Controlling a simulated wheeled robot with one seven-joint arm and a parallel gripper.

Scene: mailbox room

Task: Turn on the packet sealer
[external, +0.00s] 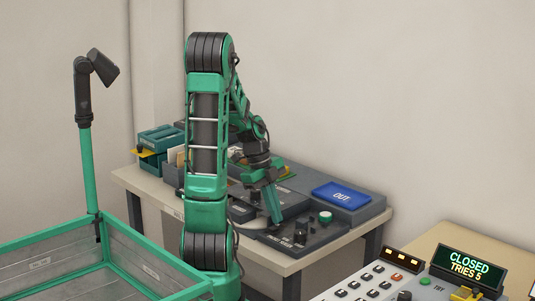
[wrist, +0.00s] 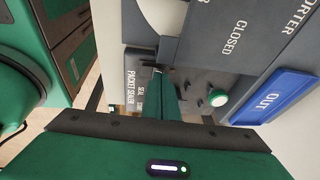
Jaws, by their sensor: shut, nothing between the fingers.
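The packet sealer (external: 318,238) is a dark, low panel at the front right of the table. It carries black controls (external: 300,233) and a round white button with a green rim (external: 325,216). In the wrist view, its label reads PACKET SEALER (wrist: 130,90) and the white button (wrist: 218,97) lies right of my fingers. My gripper (external: 275,219) points down over the panel, left of the black controls. It is shut and empty. In the wrist view, my gripper (wrist: 159,73) hides part of the panel. I cannot tell whether the fingertips touch it.
A blue OUT plate (external: 342,194) lies on a grey unit behind the sealer. A green box (external: 160,140) stands at the table's far left. A console with a CLOSED display (external: 468,266) is at front right.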

